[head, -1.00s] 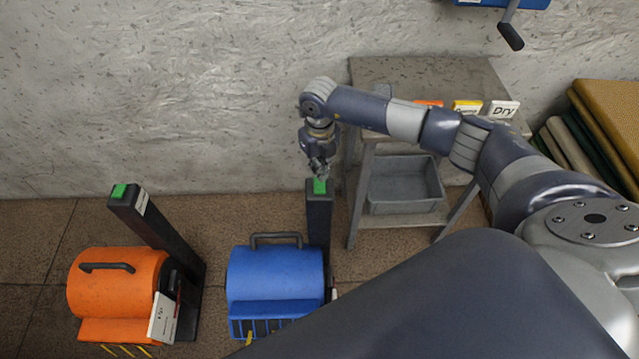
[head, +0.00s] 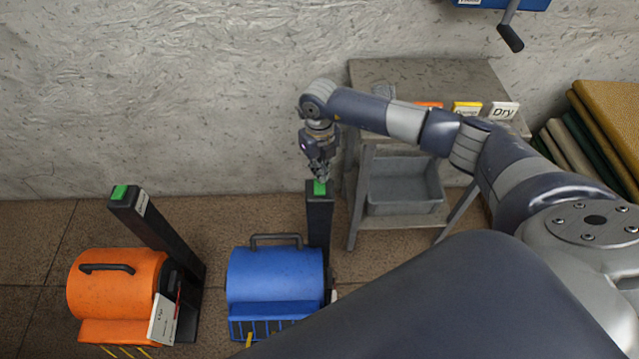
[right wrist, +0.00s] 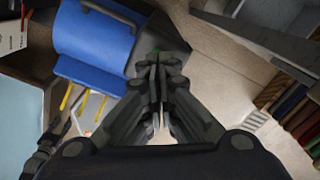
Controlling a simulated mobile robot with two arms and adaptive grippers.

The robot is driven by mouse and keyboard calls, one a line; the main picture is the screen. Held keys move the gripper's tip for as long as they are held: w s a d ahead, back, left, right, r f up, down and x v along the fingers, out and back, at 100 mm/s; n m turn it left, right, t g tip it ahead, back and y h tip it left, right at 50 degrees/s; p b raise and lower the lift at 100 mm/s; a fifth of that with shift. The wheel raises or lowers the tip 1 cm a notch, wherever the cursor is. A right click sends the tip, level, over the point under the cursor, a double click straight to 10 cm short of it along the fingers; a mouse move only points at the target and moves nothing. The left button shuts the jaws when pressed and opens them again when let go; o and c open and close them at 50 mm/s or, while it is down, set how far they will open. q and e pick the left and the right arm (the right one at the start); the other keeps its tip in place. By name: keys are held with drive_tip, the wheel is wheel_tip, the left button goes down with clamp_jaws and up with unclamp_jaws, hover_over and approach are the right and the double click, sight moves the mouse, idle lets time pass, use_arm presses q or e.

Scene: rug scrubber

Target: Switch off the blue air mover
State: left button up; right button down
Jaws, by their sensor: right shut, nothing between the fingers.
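The blue air mover (head: 275,275) stands on the floor at lower centre in the head view, with a dark handle on top. It also shows at the upper left of the right wrist view (right wrist: 88,40). Beside it a black post (head: 319,225) carries a green switch (head: 319,187) on its top. My right gripper (head: 321,177) is shut and empty, pointing down at the green switch, with its tips at or just above it; I cannot tell if they touch. In the right wrist view the fingers (right wrist: 157,75) are together and hide most of the green.
An orange air mover (head: 115,285) with its own green-topped post (head: 150,225) stands to the left. A grey stand (head: 430,75) with a grey bin (head: 405,190) is right of the post. The wall is close behind.

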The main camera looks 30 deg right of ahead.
drive_tip(key=shift+f+b, duration=1.25)
drive_tip(key=shift+f, duration=0.35)
idle(0.6)
drive_tip(key=shift+r, duration=0.2)
drive_tip(key=shift+r+p, duration=0.55)
drive_tip(key=shift+p, duration=0.15)
drive_tip(key=shift+r+p, duration=2)
drive_tip(key=shift+r, duration=0.85)
